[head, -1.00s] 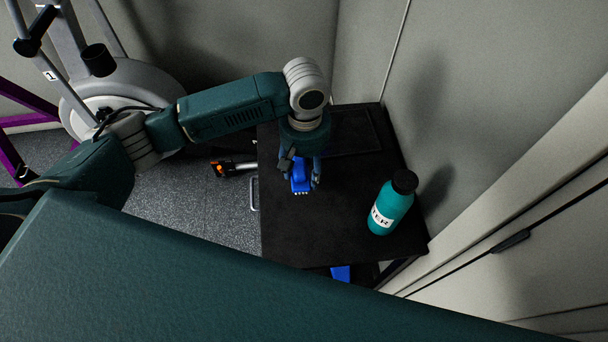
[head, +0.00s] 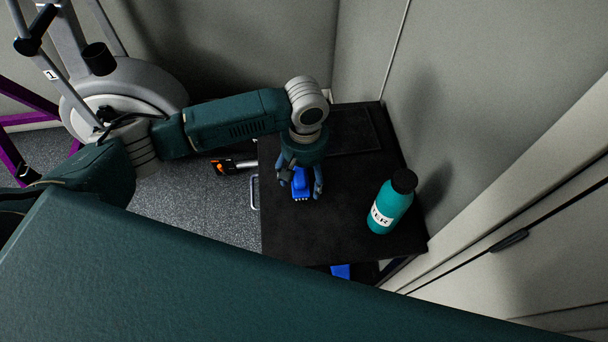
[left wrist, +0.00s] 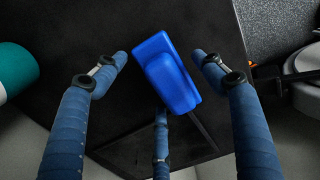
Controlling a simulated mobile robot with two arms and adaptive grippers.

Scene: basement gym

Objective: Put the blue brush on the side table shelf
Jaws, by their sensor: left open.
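The blue brush (head: 301,184) is at the dark top of the side table (head: 330,220), near its left side. My left gripper (head: 301,188) is over it, pointing down, with its fingers spread. In the left wrist view the brush (left wrist: 170,72) lies between the open fingertips of my left gripper (left wrist: 160,68), with gaps at the left and right fingers. A third finger is below it there, close to its edge. The table's shelf is mostly hidden under the top. My right gripper is not in view.
A teal bottle (head: 390,205) stands on the right part of the tabletop. A flat dark panel (head: 352,132) lies at the back. A blue item (head: 341,271) shows low at the table's front. Walls close in behind and right; an exercise machine (head: 125,90) stands left.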

